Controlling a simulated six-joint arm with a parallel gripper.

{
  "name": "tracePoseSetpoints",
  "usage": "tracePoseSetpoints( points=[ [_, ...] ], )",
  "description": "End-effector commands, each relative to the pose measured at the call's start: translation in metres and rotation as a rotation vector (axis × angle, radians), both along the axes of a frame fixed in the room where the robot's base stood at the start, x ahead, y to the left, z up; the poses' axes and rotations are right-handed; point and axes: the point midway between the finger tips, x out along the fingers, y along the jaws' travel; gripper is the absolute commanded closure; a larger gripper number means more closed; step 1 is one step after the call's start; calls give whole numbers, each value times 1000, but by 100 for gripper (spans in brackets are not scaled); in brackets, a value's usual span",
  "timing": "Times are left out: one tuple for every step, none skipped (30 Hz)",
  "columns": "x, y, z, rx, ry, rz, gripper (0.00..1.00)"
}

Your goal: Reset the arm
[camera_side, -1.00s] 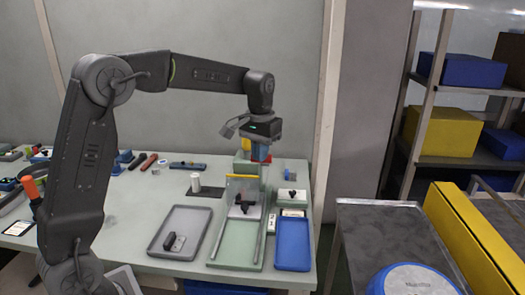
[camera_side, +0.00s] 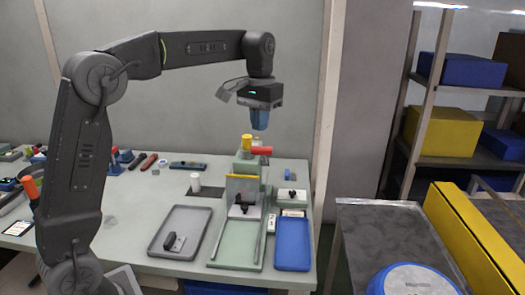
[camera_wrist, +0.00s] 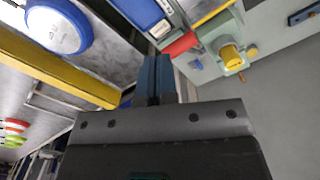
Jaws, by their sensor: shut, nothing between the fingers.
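My gripper (camera_side: 260,128) hangs in the air above the back of the workbench, its blue fingers pointing down. The fingers are shut together with nothing between them. In the wrist view my gripper (camera_wrist: 154,60) shows as two blue fingers side by side. Below it in the side view stands a green fixture (camera_side: 246,165) with a yellow knob (camera_side: 247,142) and a red cylinder (camera_side: 262,151). The same yellow knob (camera_wrist: 231,56) and red cylinder (camera_wrist: 180,45) show in the wrist view, apart from the fingers.
A grey tray (camera_side: 192,212) holding a dark part and a blue tray (camera_side: 293,262) lie on the workbench (camera_side: 140,215). A metal table (camera_side: 365,222) with a round blue-and-white object (camera_side: 412,280) and a long yellow box (camera_side: 470,235) stands right. Air around my gripper is clear.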

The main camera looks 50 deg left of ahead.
Motion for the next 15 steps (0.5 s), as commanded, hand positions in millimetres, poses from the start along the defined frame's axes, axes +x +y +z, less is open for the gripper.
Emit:
tracePoseSetpoints(
  points=[
    [0, 0, 5, 0, -1, 0, 100],
    [0, -1, 7, 1, -2, 0, 100],
    [0, -1, 10, 0, -1, 0, 100],
    [-1, -1, 11, 0, 0, 0, 100],
    [-1, -1, 13, 0, 0, 0, 100],
    [-1, -1, 14, 0, 0, 0, 100],
    [-1, -1, 15, 0, 0, 0, 100],
    [-1, -1, 15, 0, 0, 0, 100],
    [-1, -1, 15, 0, 0, 0, 100],
    [-1, -1, 15, 0, 0, 0, 100],
    [-1, -1, 15, 0, 0, 0, 100],
    [-1, -1, 15, 0, 0, 0, 100],
    [-1, -1, 15, 0, 0, 0, 100],
    [-1, -1, 15, 0, 0, 0, 100],
    [-2, -1, 15, 0, 0, -1, 100]
  ],
)
